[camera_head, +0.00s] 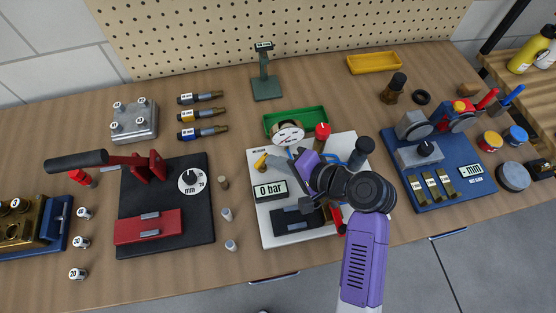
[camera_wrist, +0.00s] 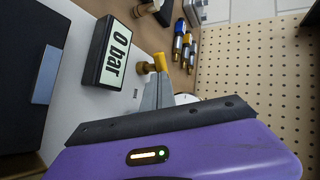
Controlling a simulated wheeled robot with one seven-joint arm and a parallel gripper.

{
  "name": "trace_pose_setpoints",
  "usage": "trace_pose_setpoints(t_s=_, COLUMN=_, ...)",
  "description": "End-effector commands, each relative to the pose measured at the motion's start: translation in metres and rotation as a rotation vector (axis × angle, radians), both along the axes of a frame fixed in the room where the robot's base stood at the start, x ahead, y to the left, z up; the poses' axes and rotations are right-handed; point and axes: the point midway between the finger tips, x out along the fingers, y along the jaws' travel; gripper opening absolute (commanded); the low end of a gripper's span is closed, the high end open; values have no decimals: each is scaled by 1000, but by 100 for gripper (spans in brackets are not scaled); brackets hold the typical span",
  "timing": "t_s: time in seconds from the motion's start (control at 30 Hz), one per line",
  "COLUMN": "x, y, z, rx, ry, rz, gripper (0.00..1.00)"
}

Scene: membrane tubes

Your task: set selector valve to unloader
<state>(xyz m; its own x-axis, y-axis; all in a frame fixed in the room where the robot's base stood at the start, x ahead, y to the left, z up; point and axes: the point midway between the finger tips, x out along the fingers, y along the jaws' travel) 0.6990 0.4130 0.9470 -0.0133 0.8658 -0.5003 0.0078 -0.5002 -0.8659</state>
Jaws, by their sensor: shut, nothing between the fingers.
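The selector valve is most likely the small yellow lever (camera_head: 261,160) on the white panel (camera_head: 262,232), above the "0 bar" display (camera_head: 270,190). In the wrist view the yellow lever (camera_wrist: 160,62) sits on a brass stem (camera_wrist: 145,68). My gripper (camera_head: 277,162) is shut and empty, its grey fingertips right beside the lever. In the wrist view the fingers (camera_wrist: 157,88) come up close to the lever and stem; I cannot tell whether they touch. The valve's position labels are not readable, and my wrist hides part of the panel.
A round dial (camera_head: 288,133) and a red-capped part (camera_head: 322,131) stand close behind my gripper. A green tray (camera_head: 308,112) lies behind the panel. A black press base (camera_head: 130,195) is to the left, a blue fixture board (camera_head: 470,190) to the right.

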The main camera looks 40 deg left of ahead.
Motion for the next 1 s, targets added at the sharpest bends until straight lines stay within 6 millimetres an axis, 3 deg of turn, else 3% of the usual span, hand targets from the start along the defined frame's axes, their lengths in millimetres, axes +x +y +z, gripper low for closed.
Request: trace_pose_setpoints(t_s=1.0, x=9, y=3, z=-1, rx=0, ry=0, rz=193, gripper=0)
